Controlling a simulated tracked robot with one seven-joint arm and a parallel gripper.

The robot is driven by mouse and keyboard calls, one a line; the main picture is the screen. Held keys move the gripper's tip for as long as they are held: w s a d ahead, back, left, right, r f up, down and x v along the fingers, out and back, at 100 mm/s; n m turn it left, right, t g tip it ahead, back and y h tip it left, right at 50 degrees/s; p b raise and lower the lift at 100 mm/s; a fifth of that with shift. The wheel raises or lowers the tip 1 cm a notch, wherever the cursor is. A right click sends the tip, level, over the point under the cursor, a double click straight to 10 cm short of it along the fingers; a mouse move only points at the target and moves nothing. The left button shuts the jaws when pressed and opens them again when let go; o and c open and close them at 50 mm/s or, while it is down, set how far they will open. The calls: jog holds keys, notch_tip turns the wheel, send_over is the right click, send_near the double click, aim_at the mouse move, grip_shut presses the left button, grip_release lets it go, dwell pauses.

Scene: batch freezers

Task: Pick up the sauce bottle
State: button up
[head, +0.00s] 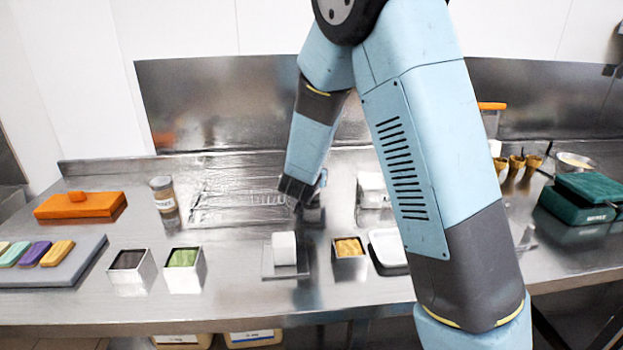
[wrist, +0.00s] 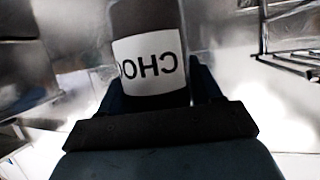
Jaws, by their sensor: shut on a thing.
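The sauce bottle (wrist: 150,62) is dark with a white label, whose letters read "CHO" upside down in the wrist view. It stands between the two fingers of my gripper (wrist: 160,88), which is shut on it. In the head view my gripper (head: 304,194) reaches down at the middle of the steel counter, behind the white block. There the bottle is mostly hidden by my gripper and arm. I cannot tell whether its base touches the counter.
On the steel counter (head: 225,275) stand a labelled jar (head: 163,194), an orange case (head: 80,205), a white block (head: 284,248), and small tubs with green (head: 184,258) and yellow (head: 349,248) contents. A green device (head: 585,200) is at the right. My arm hides part of the right side.

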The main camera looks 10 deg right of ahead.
notch_tip(320, 180, up, 3)
jog(key=shift+f, duration=0.2)
jog(key=s+a+r, duration=0.9)
jog(key=s+r, duration=0.1)
jog(key=shift+a, duration=0.35)
jog(key=shift+s, duration=0.1)
